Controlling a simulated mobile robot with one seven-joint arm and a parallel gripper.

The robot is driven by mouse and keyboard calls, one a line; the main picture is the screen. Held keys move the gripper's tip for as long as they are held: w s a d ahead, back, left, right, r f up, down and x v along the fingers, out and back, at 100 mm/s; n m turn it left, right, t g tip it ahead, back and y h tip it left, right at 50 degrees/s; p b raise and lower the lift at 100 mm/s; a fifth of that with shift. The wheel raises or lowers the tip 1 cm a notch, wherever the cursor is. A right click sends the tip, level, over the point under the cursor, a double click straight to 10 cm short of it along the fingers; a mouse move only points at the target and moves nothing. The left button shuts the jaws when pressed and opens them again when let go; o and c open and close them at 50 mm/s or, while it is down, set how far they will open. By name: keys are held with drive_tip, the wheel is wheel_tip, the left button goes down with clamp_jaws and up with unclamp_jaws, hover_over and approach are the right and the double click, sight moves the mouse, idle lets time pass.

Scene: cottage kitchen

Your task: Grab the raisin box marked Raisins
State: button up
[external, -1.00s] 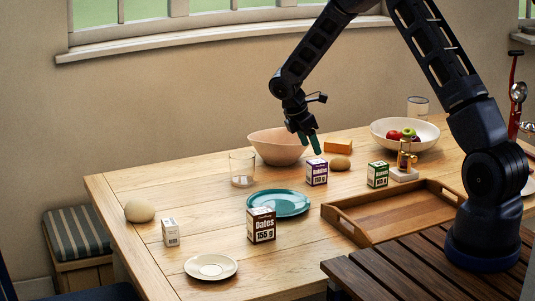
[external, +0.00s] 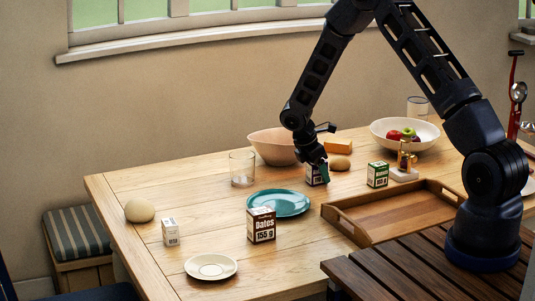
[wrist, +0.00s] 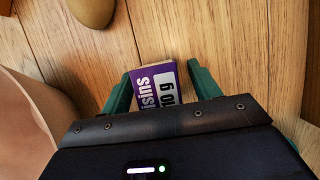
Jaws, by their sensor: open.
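The purple and white raisin box (wrist: 157,86) stands between the two green fingers of my gripper (wrist: 160,92) in the wrist view; part of its lettering, "isins", shows. A small gap shows beside the box, and the fingers are open around it. In the external view the raisin box (external: 313,180) is partly hidden by my gripper (external: 322,172), which is down at it, right behind the teal plate.
A teal plate (external: 278,204) lies in front of the box, and a pink bowl (external: 270,147) stands behind. A brown potato-like item (external: 340,163), a green box (external: 377,175) and a wooden tray (external: 400,226) are to the right. A Dates box (external: 262,225) stands nearer the front.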

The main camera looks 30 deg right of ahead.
drive_tip(key=shift+d+f, duration=0.1)
drive_tip(key=shift+f, duration=0.15)
drive_tip(key=c, duration=1.1)
drive_tip(key=shift+r, duration=0.15)
